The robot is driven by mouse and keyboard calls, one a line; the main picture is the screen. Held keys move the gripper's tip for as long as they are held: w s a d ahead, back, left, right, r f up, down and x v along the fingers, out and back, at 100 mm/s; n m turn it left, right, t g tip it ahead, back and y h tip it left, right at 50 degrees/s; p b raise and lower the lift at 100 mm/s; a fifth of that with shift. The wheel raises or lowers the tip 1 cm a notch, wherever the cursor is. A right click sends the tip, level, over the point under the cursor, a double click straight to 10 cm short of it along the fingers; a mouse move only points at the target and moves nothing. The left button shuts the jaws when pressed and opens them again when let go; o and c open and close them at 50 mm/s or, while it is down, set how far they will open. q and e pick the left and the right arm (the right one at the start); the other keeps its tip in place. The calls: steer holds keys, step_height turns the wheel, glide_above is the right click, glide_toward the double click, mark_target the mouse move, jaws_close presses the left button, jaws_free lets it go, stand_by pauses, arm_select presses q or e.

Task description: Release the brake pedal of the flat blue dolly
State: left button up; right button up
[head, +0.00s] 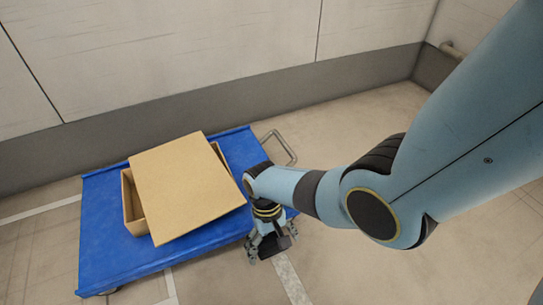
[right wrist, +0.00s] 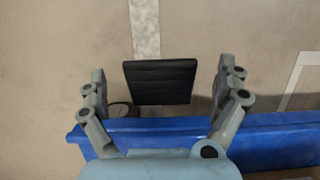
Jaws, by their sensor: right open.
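The flat blue dolly (head: 105,240) stands on the floor at the left in the head view. Its blue edge also crosses the lower part of the right wrist view (right wrist: 270,124). A black ribbed brake pedal (right wrist: 160,82) sticks out beyond that edge in the right wrist view. In the head view it is mostly hidden by my gripper. My right gripper (head: 271,246) points down at the dolly's near right side. It is open, with one finger on each side of the pedal in the right wrist view (right wrist: 161,82); contact cannot be told. My left gripper is out of view.
An open cardboard box (head: 132,204) stands on the dolly with a loose cardboard sheet (head: 185,187) lying askew over it. A grey metal handle (head: 286,146) sticks out at the dolly's far right. A wall (head: 190,60) runs behind. Floor at the right is clear.

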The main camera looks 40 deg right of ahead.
mark_target(269, 242)
steer(key=v, duration=1.1)
steer(key=shift+r, duration=0.3)
steer(key=shift+f, duration=0.1)
